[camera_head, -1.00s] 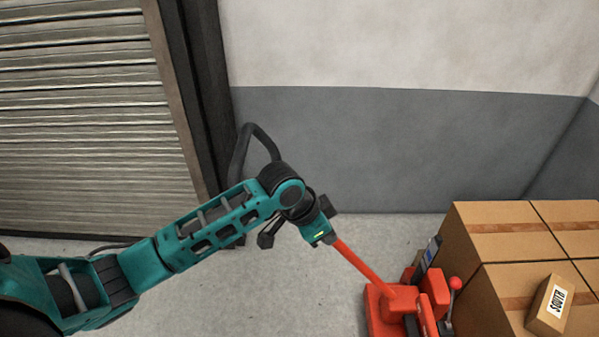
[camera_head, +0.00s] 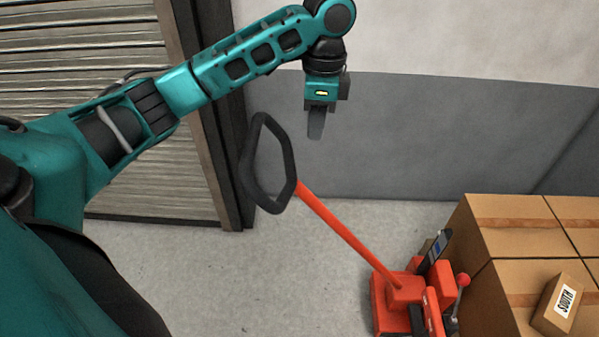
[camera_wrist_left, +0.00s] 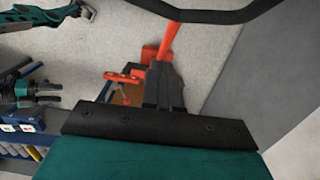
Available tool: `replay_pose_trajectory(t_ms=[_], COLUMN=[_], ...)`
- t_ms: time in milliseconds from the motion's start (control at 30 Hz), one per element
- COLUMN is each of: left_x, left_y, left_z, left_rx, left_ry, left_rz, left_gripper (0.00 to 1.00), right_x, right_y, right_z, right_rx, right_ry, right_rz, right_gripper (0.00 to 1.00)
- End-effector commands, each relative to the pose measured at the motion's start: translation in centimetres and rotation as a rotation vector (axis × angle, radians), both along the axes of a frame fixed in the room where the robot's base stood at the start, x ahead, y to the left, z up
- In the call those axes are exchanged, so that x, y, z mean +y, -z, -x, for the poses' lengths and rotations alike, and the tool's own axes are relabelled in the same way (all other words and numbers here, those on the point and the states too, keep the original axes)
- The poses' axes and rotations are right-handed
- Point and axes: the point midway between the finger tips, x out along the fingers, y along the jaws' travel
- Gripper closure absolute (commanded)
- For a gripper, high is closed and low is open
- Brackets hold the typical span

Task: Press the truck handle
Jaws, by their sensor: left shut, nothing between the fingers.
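The truck handle (camera_head: 289,170) is a black loop at the top of a tilted red shaft (camera_head: 345,237), rising from the red truck base (camera_head: 392,305). My left gripper (camera_head: 315,134) is shut and empty, pointing down against the wall. In the head view it appears above and right of the loop, apart from it. In the left wrist view part of the black handle (camera_wrist_left: 215,15) crosses the top, with the red shaft below it; my dark fingers (camera_wrist_left: 165,88) overlap the truck in the picture.
Stacked cardboard boxes (camera_head: 510,240) stand right of the truck, with a small box labelled SOUTH (camera_head: 557,306) on them. A roller shutter (camera_head: 100,50) is at left and a grey and white wall (camera_head: 430,140) behind. The floor (camera_head: 230,270) left of the truck is clear.

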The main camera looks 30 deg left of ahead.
Motion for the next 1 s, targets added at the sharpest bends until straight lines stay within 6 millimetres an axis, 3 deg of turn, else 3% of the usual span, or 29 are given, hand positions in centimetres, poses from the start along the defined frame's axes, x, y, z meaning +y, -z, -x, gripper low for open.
replay_pose_trajectory(t_ms=[367, 900, 1000], left_x=[-0.1, 0.1, 0.9], left_y=[1.5, 9.9, 11.0], left_z=[0.1, 0.5, 1.0], left_rx=[0.001, 0.002, 0.001], left_ry=[0.001, 0.0, -0.003], left_rz=[0.003, 0.007, 0.003], left_gripper=[1.0, 1.0, 1.0], right_x=[0.0, 0.0, 0.0], right_y=[0.0, 0.0, 0.1], right_z=[0.0, 0.0, 0.0], right_rx=[0.0, 0.0, 0.0], right_ry=[0.001, 0.001, 0.001], right_rz=[-0.001, -0.002, -0.002], right_gripper=[0.4, 0.4, 0.4])
